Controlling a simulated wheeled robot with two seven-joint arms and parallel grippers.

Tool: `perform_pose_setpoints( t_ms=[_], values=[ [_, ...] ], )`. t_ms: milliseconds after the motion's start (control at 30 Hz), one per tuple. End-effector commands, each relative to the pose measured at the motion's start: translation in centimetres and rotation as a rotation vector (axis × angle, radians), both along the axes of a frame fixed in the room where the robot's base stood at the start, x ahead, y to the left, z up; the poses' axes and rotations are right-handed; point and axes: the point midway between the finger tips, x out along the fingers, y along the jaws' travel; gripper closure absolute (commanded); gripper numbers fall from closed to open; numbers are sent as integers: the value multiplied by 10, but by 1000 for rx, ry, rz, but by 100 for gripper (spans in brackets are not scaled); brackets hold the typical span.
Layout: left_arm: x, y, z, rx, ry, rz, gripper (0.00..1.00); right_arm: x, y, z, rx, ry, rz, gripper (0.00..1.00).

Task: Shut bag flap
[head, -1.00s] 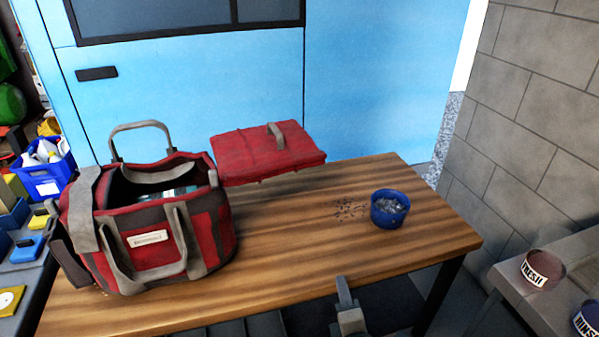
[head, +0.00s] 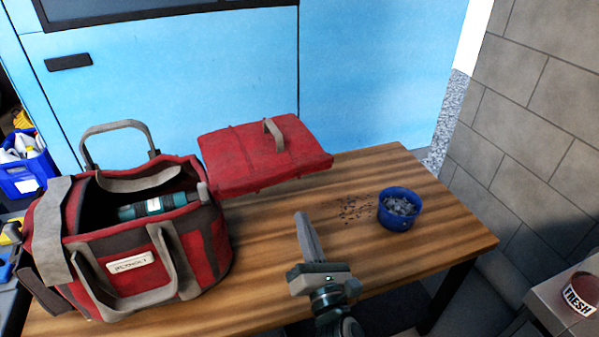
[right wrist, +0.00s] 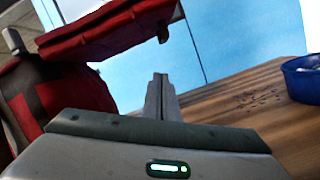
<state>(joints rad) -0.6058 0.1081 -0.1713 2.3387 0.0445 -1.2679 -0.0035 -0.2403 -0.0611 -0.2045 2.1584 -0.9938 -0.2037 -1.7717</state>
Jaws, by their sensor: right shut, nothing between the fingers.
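The red and grey tool bag (head: 190,243) stands on the left part of the wooden table, its top open. A teal tool (head: 155,206) lies inside. The red bag flap (head: 250,160) is swung open to the bag's right, sticking out over the table, with a grey loop (head: 273,134) on top. My right gripper (head: 304,218) is shut and empty, over the table in front of the flap and to the right of the bag. In the right wrist view, its closed fingers (right wrist: 160,90) point toward the flap (right wrist: 115,30), apart from it. My left gripper is not in view.
A blue bowl (head: 398,208) of grey bits stands on the table at right, beside scattered dark specks (head: 355,208). A blue cabinet (head: 380,70) stands behind the table. A block wall (head: 540,110) and a bench with a labelled tin (head: 580,293) are at right.

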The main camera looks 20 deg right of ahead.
Motion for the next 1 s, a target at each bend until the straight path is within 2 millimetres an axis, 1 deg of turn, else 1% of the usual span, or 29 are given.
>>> perform_pose_setpoints(
  t_ms=[267, 467, 667, 900, 1000],
  values=[
    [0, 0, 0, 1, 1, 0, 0, 2, 0, 0, 3, 0, 0, 100],
    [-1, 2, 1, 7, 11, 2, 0, 13, 0, 4, 3, 0, 0, 100],
    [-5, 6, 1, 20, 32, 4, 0, 38, -1, 10, 3, -2, 0, 100],
    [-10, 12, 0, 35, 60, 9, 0, 78, -2, 20, 3, -1, -1, 100],
    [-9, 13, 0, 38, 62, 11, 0, 95, -2, 23, 4, 0, 0, 100]
  ],
)
